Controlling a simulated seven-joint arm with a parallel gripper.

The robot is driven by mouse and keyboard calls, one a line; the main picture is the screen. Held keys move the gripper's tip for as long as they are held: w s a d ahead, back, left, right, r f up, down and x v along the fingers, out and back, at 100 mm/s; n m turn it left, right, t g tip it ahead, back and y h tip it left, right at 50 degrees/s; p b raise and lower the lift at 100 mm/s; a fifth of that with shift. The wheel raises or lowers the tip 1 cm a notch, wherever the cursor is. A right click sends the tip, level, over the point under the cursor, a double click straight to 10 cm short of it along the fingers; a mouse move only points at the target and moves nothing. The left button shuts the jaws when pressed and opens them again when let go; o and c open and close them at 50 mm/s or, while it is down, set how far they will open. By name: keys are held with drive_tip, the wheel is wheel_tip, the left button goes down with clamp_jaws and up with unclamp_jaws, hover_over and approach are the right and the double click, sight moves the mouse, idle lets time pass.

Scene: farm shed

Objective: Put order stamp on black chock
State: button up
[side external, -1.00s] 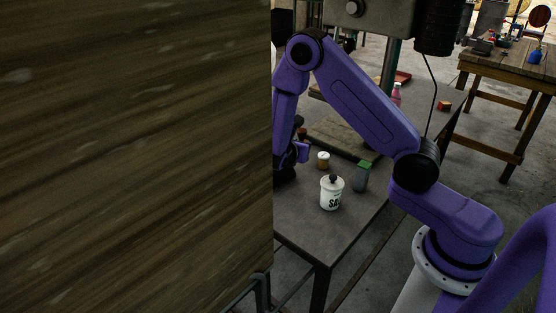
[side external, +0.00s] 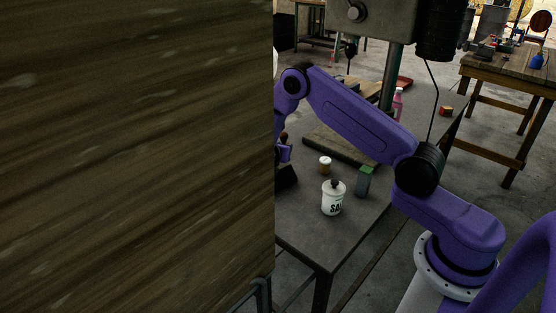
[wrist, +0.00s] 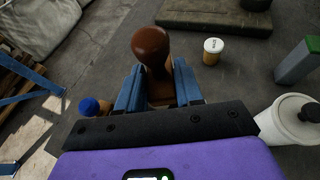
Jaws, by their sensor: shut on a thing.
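The order stamp, with a rounded brown handle (wrist: 151,48), stands between the blue fingers of my gripper (wrist: 158,88) in the wrist view. The fingers are shut on it; its lower end is partly hidden by them.
The wooden panel (side external: 135,150) blocks the left half of the side view. A dark slab (wrist: 205,17) lies behind. A blue-capped item (wrist: 90,106) is at left.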

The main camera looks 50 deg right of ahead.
drive_tip(key=shift+w+d+f, duration=0.15)
drive_tip(key=shift+w+f, duration=0.45)
drive_tip(key=shift+f, duration=0.2)
drive_tip(key=shift+w+d+f, duration=0.15)
drive_tip(key=shift+w+f, duration=0.45)
drive_tip(key=shift+f, duration=1.65)
drive_tip(key=shift+f, duration=0.1)
drive_tip(key=o, duration=1)
drive_tip(key=shift+r, duration=0.2)
drive_tip(key=v, duration=1.2)
drive_tip(key=shift+w, duration=0.1)
